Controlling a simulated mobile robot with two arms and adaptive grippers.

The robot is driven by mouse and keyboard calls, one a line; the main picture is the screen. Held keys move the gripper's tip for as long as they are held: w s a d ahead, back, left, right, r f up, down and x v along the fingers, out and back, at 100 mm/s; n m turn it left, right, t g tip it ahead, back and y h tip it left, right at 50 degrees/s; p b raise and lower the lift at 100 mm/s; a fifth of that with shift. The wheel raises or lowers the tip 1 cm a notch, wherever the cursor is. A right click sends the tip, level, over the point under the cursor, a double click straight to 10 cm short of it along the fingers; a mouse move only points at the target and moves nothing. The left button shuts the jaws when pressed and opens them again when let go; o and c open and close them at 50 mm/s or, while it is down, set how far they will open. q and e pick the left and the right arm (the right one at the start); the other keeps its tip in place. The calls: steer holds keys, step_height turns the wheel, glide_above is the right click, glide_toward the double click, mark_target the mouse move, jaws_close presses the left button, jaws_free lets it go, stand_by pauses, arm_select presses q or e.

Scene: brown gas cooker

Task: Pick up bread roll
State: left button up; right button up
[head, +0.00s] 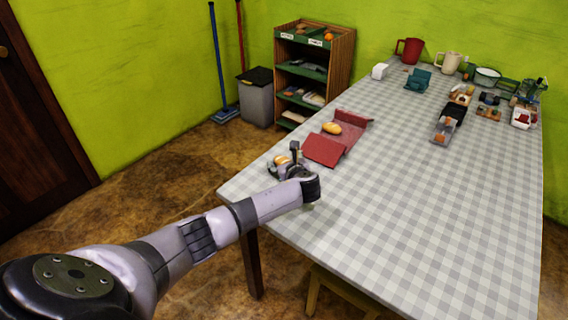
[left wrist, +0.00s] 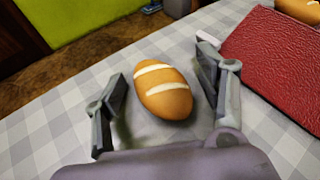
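A golden-brown bread roll (left wrist: 164,91) with pale score lines lies on the checked tablecloth near the table's left edge. In the head view the roll (head: 282,160) is partly hidden by my left gripper (head: 289,165). In the left wrist view my left gripper (left wrist: 160,90) is open, with a finger on either side of the roll and visible gaps between. A second bread roll (head: 331,128) rests on a red board or folder (head: 325,150); part of this roll (left wrist: 303,9) shows at the wrist view's upper right corner. My right gripper is out of view.
The red item (left wrist: 275,60) lies close beside my gripper's right finger. Mugs, including a red one (head: 410,50), small toy-like items and a dark tray (head: 448,125) stand farther back on the table (head: 400,220). The near and middle table surface is clear.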

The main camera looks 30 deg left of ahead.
arm_select(q)
steer(key=c, duration=1)
steer(key=shift+r, duration=0.1)
